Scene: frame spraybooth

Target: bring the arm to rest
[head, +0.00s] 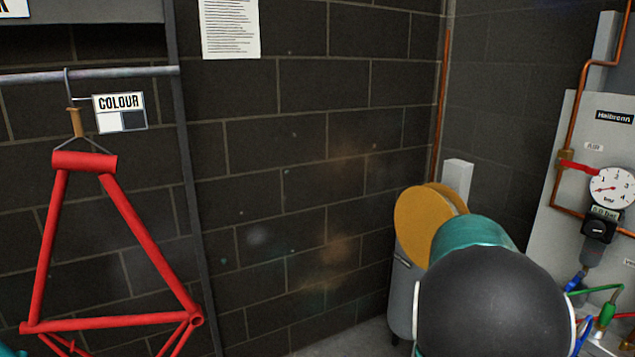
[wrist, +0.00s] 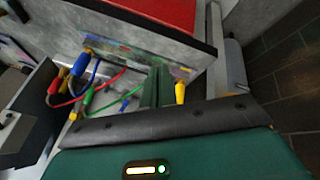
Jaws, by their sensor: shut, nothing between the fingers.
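My arm fills the lower right of the head view as a dark rounded joint and a teal link; its gripper end is not visible there. In the wrist view, the teal wrist housing with a small lit indicator and a black band spans the bottom. My gripper (wrist: 158,84) shows beyond the band as two dark green fingers close together, shut and empty. A yellow-tipped piece (wrist: 180,93) appears beside the fingers; I cannot tell whether it touches them.
A red bicycle frame (head: 124,216) hangs from a rail (head: 130,74) at left. A pressure gauge (head: 612,187) and copper pipes stand right. An orange disc (head: 424,225) is partly behind my arm. Coloured hoses (wrist: 95,85) lie near a black box (wrist: 22,115). Open space lies mid-view.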

